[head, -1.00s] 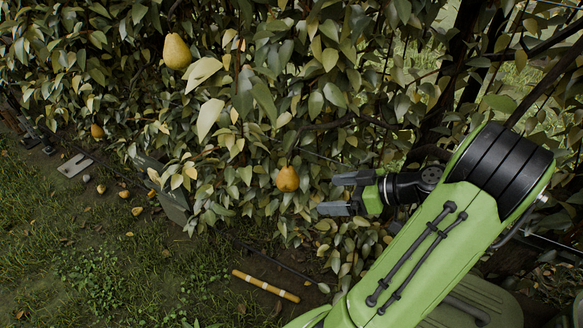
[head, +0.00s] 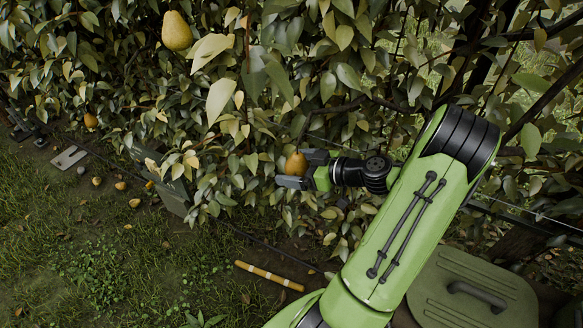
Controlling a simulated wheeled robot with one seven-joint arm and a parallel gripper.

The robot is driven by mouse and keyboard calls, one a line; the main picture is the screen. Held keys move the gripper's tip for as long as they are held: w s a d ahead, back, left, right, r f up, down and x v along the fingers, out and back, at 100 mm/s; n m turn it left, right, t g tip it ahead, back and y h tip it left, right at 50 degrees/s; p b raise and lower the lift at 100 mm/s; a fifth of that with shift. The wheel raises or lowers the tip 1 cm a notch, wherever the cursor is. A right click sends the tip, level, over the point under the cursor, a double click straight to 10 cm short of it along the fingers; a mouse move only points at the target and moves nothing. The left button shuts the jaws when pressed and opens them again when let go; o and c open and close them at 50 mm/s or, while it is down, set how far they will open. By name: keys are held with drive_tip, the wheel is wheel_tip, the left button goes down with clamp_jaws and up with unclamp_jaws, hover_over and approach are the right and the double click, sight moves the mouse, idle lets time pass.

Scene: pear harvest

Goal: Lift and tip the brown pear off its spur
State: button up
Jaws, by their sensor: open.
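The brown pear (head: 296,163) hangs among the leaves of the hedge-like tree, near the middle of the head view. My gripper (head: 293,168) is open, pointing left, with its two grey fingers at the pear. The pear shows between the fingertips, its lower part partly covered by the near finger. Whether a finger touches it I cannot tell. The spur above the pear is hidden in leaves and shade.
A larger yellow pear (head: 177,31) hangs at upper left, and a small orange pear (head: 91,120) hangs low at far left. Leaves and branches surround my gripper. A yellow-brown stick (head: 268,276) lies on the ground. A green lidded box (head: 473,287) stands at lower right.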

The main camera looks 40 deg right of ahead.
drive_tip(key=shift+w+a+f, duration=0.2)
drive_tip(key=shift+w+f, duration=0.05)
drive_tip(key=shift+w, duration=0.4)
drive_tip(key=shift+c, duration=0.4)
drive_tip(key=c, duration=1.1)
drive_tip(key=shift+o, duration=0.2)
drive_tip(key=shift+s+a+r+m+g+p, duration=0.15)
drive_tip(key=shift+s+a+m+g+p, duration=0.1)
drive_tip(key=shift+s+m+g+p, duration=0.35)
drive_tip(key=shift+w+a, duration=0.1)
drive_tip(key=shift+p, duration=0.3)
